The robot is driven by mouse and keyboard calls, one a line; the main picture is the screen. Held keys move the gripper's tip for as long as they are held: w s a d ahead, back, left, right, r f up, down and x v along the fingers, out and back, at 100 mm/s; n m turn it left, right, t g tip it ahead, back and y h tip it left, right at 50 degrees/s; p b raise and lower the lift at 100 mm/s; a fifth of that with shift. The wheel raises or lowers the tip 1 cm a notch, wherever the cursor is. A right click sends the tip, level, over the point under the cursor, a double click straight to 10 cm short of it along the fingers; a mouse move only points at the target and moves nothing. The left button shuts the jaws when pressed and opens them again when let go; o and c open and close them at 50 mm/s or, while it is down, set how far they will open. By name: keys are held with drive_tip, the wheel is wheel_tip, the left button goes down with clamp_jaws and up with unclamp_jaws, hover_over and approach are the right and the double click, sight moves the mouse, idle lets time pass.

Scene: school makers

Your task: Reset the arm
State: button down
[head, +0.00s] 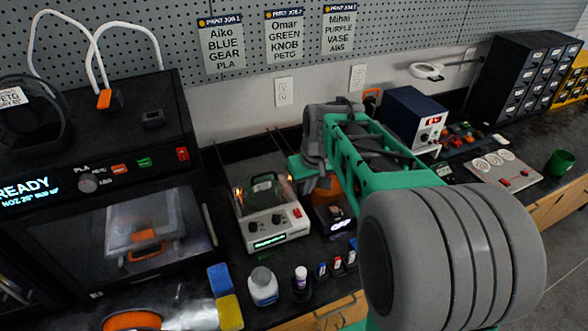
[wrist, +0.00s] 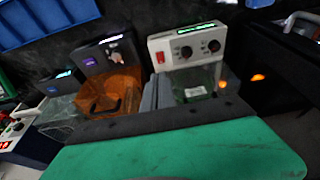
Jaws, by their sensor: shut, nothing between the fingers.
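My arm reaches from the lower right of the head view over the dark bench. My gripper (head: 322,186) points down above the bench, partly hidden by its own wrist. In the wrist view my gripper (wrist: 157,92) shows two grey fingers side by side, shut with nothing between them. A white-fronted machine (head: 268,222) with two dark knobs and a red switch stands just left of the gripper in the head view. It also shows in the wrist view (wrist: 187,48). An orange transparent container (wrist: 110,92) is beside the fingers.
A large black printer (head: 95,150) stands on the left. A white bottle (head: 263,287) and several small bottles line the front edge. A dark blue power box (head: 413,116), a white-and-red panel (head: 500,172), a green cup (head: 560,162) and drawer cabinets (head: 520,75) stand to the right.

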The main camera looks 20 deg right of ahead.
drive_tip(key=s+a+f+m+g, duration=0.1)
drive_tip(key=s+f+m+g, duration=0.3)
drive_tip(key=s, duration=0.7)
drive_tip(key=s+a+r+n+t, duration=0.3)
drive_tip(key=a+r+n+t, duration=0.1)
drive_tip(key=a, duration=0.4)
drive_tip(key=shift+s+r, duration=0.15)
drive_tip(key=shift+r, duration=0.35)
drive_tip(key=shift+d, duration=0.1)
